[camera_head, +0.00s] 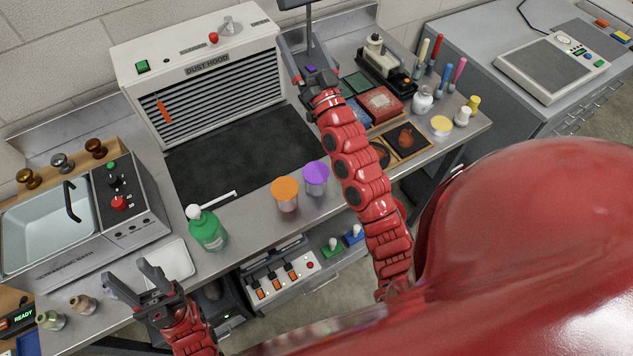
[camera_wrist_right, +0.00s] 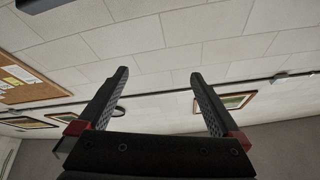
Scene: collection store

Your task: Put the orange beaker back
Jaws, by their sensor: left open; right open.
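The orange beaker (camera_head: 287,198), a clear cup with an orange top, stands upright near the front edge of the steel bench, close beside a purple-topped beaker (camera_head: 316,182). My left gripper (camera_head: 130,277) is open and empty at the front left, by a white tray and well left of the orange beaker. My right gripper (camera_head: 297,42) is raised near the right side of the dust hood, far from the beaker. In the right wrist view the right gripper (camera_wrist_right: 159,74) is open, with nothing between its fingers and the wall beyond.
A green bottle (camera_head: 208,231) with a white nozzle stands left of the beakers. Behind them lies a dark mat (camera_head: 240,150) before the dust hood (camera_head: 200,80). An ultrasonic bath (camera_head: 110,210) is at left. My right arm crosses the bench right of the beakers. The mat is clear.

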